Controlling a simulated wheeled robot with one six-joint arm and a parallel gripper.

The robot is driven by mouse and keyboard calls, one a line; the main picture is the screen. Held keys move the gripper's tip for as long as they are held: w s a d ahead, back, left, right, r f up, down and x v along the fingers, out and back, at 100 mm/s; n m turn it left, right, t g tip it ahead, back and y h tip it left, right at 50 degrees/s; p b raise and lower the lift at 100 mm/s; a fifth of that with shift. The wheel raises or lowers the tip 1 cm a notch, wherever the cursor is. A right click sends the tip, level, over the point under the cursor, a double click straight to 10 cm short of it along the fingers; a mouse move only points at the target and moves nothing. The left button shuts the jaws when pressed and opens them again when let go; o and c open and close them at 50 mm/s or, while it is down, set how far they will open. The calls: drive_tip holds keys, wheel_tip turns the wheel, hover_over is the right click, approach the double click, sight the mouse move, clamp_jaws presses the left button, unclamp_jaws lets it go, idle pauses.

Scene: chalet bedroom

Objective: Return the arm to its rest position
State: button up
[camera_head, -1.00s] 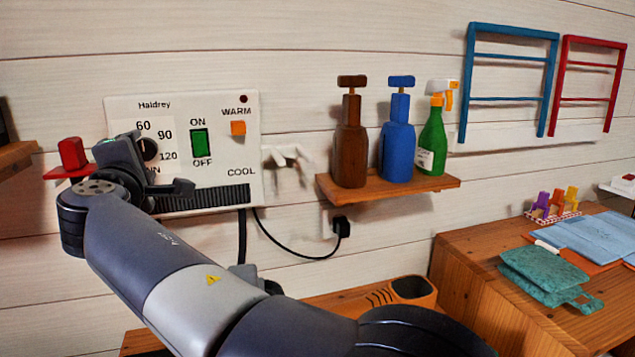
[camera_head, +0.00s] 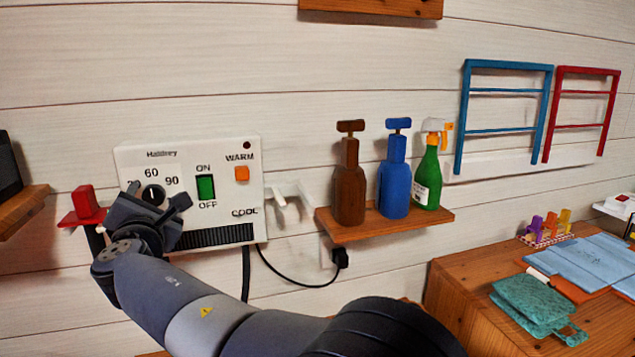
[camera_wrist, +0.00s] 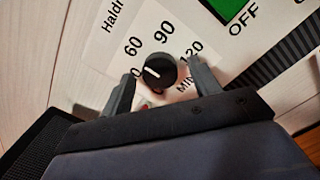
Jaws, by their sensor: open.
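My gripper (camera_head: 158,196) is in front of the white heater control panel (camera_head: 222,160) on the wall, low on its left side. In the wrist view my gripper (camera_wrist: 162,75) is open, with one finger on each side of the black round dial (camera_wrist: 160,73). The dial shows between the fingertips, and I cannot tell whether they touch it. Its white mark points up and left, toward the 60. In the head view the dial (camera_head: 153,194) is partly hidden by my gripper. My arm reaches from the bottom middle up to the left.
A red object (camera_head: 84,202) on a small ledge is close left of my gripper. White hooks (camera_head: 290,197) and a shelf (camera_head: 385,224) with several bottles are right of the panel. A black cable (camera_head: 300,282) hangs below. A wooden desk (camera_head: 460,290) stands at right.

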drive_tip(key=n+p, duration=0.4)
drive_tip(key=p, duration=0.1)
drive_tip(key=shift+r, duration=0.3)
drive_tip(key=n+p, duration=0.4)
drive_tip(key=p, duration=0.1)
drive_tip(key=shift+p, duration=0.35)
drive_tip(key=n+p, duration=0.2)
drive_tip(key=p, duration=0.2)
drive_tip(key=n+p, duration=0.3)
drive_tip(key=p, duration=0.2)
drive_tip(key=shift+g+y, duration=0.3)
drive_tip(key=shift+y, duration=0.1)
drive_tip(key=shift+f+n+p, duration=0.1)
drive_tip(key=shift+n+p, duration=0.3)
drive_tip(key=shift+p, duration=0.15)
drive_tip(key=shift+d+f, duration=0.1)
drive_tip(key=shift+f, duration=0.05)
